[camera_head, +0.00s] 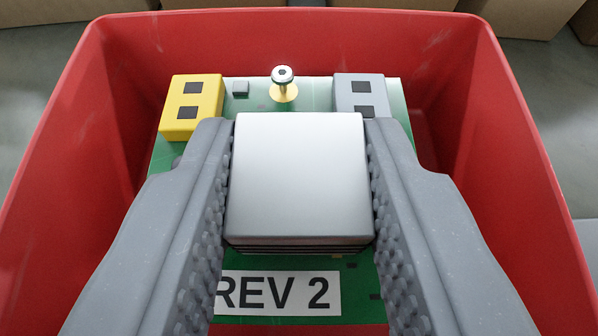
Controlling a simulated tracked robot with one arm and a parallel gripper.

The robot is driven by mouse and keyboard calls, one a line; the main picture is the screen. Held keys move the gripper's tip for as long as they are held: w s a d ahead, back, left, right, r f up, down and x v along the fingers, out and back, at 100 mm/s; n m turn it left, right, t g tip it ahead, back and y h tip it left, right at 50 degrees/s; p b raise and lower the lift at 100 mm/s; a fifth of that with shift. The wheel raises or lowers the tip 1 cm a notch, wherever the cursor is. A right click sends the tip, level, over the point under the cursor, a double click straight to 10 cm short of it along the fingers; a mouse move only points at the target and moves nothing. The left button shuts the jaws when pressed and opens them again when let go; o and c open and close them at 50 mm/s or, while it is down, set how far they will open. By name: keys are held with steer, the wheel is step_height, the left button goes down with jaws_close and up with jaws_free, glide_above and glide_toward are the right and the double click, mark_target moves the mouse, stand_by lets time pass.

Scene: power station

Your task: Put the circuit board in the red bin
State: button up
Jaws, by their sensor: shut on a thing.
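The green circuit board (308,95) is seen from above, within the outline of the red bin (75,150). It carries a large silver block, a yellow connector, a grey connector, a small metal post and a "REV 2" label. My gripper (300,170) is shut on the silver block (298,180) of the board, one ridged finger on each side. The fingers hide parts of the board's left and right sides. I cannot tell whether the board touches the bin's floor or hangs above it.
The red bin's walls surround the board on the left, right and far side. Brown cardboard boxes (370,3) stand beyond the far rim. Grey floor (30,75) shows outside the bin on both sides.

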steer(key=shift+f, duration=0.1)
steer(key=o, duration=1.1)
steer(key=shift+r+p, duration=0.55)
steer(key=shift+s+r, duration=0.1)
steer(key=shift+r, duration=0.1)
steer(key=b+v, duration=0.3)
steer(key=v, duration=0.8)
steer(key=shift+s, duration=0.35)
